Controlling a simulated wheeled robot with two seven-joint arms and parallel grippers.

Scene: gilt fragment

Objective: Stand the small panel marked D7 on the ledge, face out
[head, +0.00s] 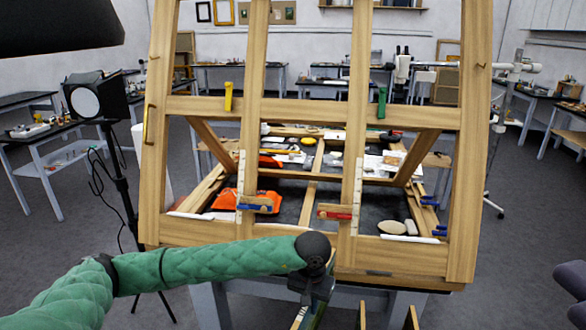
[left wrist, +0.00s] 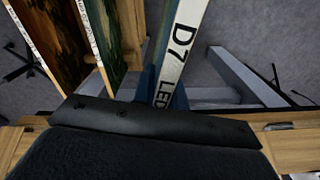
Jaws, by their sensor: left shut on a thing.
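The panel marked D7 shows in the left wrist view (left wrist: 184,42) as a narrow pale edge with black lettering, "D7" and part of "LED". My left gripper (left wrist: 162,88) is shut on it, with blue finger parts beside the edge. In the head view the left gripper (head: 312,290) is low at the centre, in front of the wooden easel (head: 400,262); the panel's top edge (head: 302,318) shows below it, mostly cut off. The panel's face is hidden. I cannot tell for certain which bar is the ledge. My right gripper is not in view.
Two other panels (left wrist: 45,40) (left wrist: 102,45) stand beside D7 in the left wrist view. The easel carries yellow (head: 228,97) and green (head: 382,103) clips. A cluttered table top shows behind its bars. A lamp (head: 95,98) stands at left.

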